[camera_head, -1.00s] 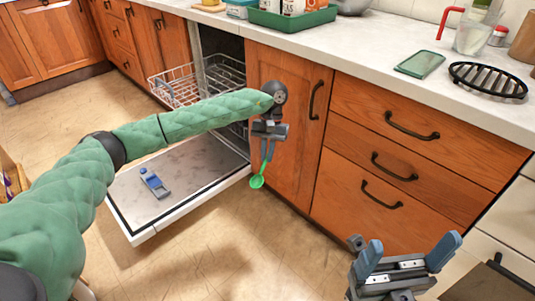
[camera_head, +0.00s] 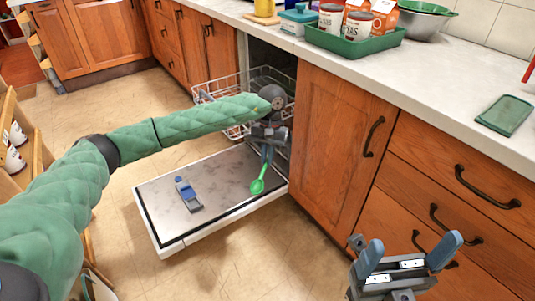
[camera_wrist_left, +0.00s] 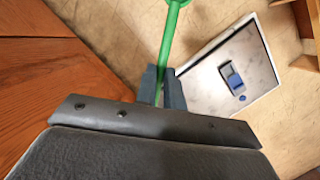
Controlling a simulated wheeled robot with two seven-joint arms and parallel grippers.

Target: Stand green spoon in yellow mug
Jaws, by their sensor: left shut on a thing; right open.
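The green spoon (camera_head: 259,180) hangs bowl-down from my left gripper (camera_head: 267,154), in front of the dishwasher opening. My left gripper is shut on its handle. In the left wrist view the green spoon (camera_wrist_left: 172,30) sticks out from between the fingertips of my left gripper (camera_wrist_left: 162,88). My right gripper (camera_head: 410,258) is open and empty at the lower right of the head view. I see no yellow mug in either view.
The open dishwasher door (camera_head: 160,215) lies low, with a blue-and-grey object (camera_head: 188,194) on it. A wire rack (camera_head: 215,90) stands behind my left gripper. On the counter are a green tray (camera_head: 355,43) with canisters and cartons, and a green flat object (camera_head: 504,115).

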